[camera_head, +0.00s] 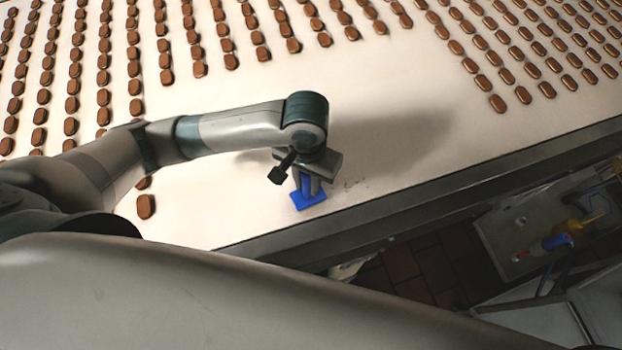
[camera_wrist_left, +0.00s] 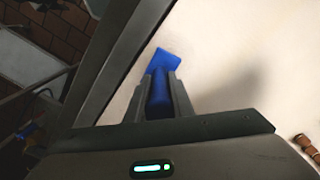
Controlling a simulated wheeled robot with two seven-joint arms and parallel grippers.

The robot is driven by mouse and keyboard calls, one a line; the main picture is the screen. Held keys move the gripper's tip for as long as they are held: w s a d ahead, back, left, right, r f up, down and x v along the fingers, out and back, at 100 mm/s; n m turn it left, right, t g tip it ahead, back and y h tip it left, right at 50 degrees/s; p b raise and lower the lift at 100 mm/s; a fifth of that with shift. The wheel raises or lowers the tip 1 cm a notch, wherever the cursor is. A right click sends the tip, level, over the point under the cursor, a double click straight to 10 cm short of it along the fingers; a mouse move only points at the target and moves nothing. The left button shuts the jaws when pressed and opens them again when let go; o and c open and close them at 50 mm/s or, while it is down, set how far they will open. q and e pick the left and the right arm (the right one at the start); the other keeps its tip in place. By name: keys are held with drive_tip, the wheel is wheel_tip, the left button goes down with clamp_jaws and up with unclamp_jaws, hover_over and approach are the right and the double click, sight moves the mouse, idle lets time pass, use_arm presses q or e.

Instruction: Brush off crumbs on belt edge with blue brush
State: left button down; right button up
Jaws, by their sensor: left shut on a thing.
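My left gripper (camera_head: 308,185) is shut on the blue brush (camera_head: 309,200) and holds it at the near edge of the pale belt (camera_head: 385,120). The brush's flat blue end points down at the belt; I cannot tell if it touches. In the left wrist view the brush (camera_wrist_left: 164,62) stands between the two fingers (camera_wrist_left: 160,90). My right gripper is not in view.
One sandwich (camera_head: 146,206) lies near my left forearm. A dark metal rail (camera_head: 430,185) runs along the belt's near edge. A grey tray (camera_head: 510,228) with coloured items stands below right.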

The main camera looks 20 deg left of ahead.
use_arm(q)
drive_tip(key=shift+w+d+f, duration=0.1)
drive_tip(key=shift+w+d, duration=0.35)
drive_tip(key=shift+d, duration=0.2)
drive_tip(key=shift+w+d, duration=0.4)
drive_tip(key=shift+d, duration=0.2)
drive_tip(key=shift+w+d, duration=0.45)
drive_tip(key=shift+d, duration=0.2)
drive_tip(key=shift+w+d, duration=0.4)
drive_tip(key=shift+d, duration=0.2)
drive_tip(key=shift+w+d, duration=0.4)
drive_tip(key=shift+d, duration=0.2)
drive_tip(key=shift+w+d, duration=0.4)
drive_tip(key=shift+d, duration=0.2)
drive_tip(key=shift+w+d, duration=0.1)
drive_tip(key=shift+d, duration=0.05)
